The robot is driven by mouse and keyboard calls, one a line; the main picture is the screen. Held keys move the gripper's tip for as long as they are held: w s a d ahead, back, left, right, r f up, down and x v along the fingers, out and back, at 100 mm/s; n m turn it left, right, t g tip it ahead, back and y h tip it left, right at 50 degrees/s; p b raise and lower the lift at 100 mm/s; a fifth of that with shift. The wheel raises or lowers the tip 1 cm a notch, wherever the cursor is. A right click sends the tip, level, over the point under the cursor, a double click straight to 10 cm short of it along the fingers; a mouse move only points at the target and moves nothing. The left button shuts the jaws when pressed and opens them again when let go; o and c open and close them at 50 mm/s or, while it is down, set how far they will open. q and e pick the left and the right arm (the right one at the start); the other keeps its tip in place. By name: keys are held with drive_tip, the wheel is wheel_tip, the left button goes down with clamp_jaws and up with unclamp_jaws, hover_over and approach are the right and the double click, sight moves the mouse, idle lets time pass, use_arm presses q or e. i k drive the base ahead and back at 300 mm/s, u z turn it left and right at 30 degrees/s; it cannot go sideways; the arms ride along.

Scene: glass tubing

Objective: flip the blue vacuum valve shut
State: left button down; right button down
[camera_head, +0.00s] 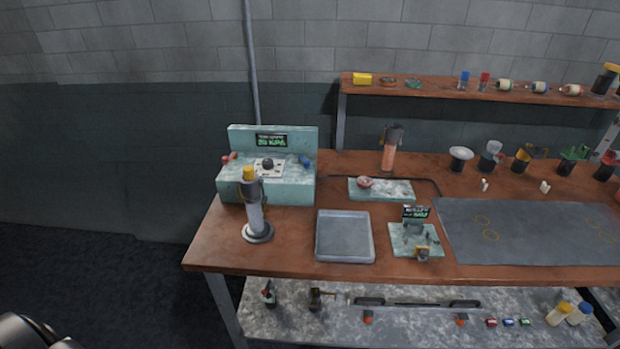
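The blue vacuum valve (305,161) is a small blue handle at the right end of the top of a teal bench unit (290,190). It looks tilted; whether it is open or shut is too small to tell. A red handle (229,159) sits at the unit's left end. Between them is a white plate with a dark round knob (267,164). A sign with green lettering is on the unit's back panel. Neither gripper shows; only a grey, rounded part of my own arm is at the bottom left corner, far from the valve.
A grey tray (344,237), a small teal stand (414,240) and an orange-filled cylinder (389,154) are to the right. A dark mat (520,249) covers the table's right side.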

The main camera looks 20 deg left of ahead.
sight(306, 163)
drive_tip(key=k, duration=0.15)
drive_tip(key=u, duration=0.75)
